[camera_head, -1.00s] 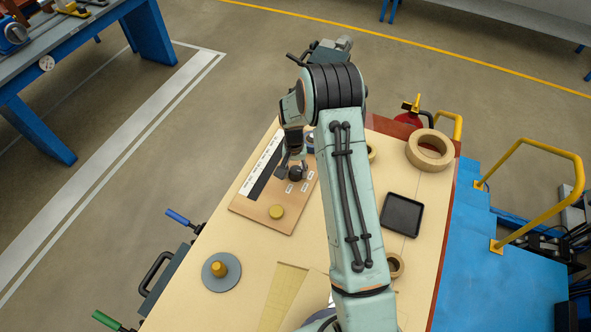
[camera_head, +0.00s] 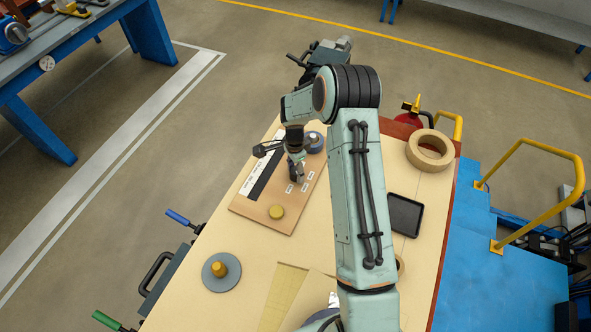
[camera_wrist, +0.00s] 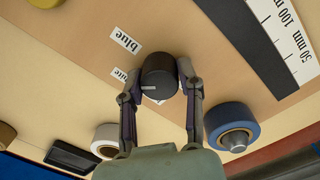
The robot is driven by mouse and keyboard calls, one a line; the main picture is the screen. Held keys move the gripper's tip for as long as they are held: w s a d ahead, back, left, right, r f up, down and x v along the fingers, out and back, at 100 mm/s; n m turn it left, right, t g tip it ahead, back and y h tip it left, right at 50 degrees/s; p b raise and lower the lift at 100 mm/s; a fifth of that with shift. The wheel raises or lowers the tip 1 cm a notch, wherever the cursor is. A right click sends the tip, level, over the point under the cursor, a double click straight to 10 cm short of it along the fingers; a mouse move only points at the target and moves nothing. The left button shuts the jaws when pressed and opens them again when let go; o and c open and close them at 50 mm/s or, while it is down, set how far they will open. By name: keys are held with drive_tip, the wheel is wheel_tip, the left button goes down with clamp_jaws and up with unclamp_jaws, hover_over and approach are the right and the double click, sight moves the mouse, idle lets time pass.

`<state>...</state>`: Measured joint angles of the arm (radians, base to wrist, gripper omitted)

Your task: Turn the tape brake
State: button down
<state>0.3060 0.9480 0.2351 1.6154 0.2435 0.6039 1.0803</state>
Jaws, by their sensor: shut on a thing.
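The tape brake appears to be the round black knob (camera_wrist: 158,75) on a wooden board (camera_head: 250,208). A short white mark on the knob's side faces the lower left in the wrist view. My gripper (camera_wrist: 160,70) is shut on the knob, one finger on each side. A "blue" label (camera_wrist: 126,39) lies beside the knob. A second label (camera_wrist: 120,98), partly hidden by a finger, seems to read "white". In the head view my gripper (camera_head: 296,167) covers most of the knob.
A blue-rimmed roll (camera_wrist: 232,127) and a white roll (camera_wrist: 105,140) stand near the fingers. A black tray (camera_head: 404,215) and a tan ring (camera_head: 430,150) lie right of my arm.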

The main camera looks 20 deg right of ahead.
drive_tip(key=m, duration=0.4)
drive_tip(key=shift+m, duration=0.3)
drive_tip(key=m, duration=0.4)
drive_tip(key=shift+m, duration=0.3)
drive_tip(key=c, duration=0.7)
unclamp_jaws()
wheel_tip(320, 180, up, 12)
drive_tip(key=shift+w, duration=0.15)
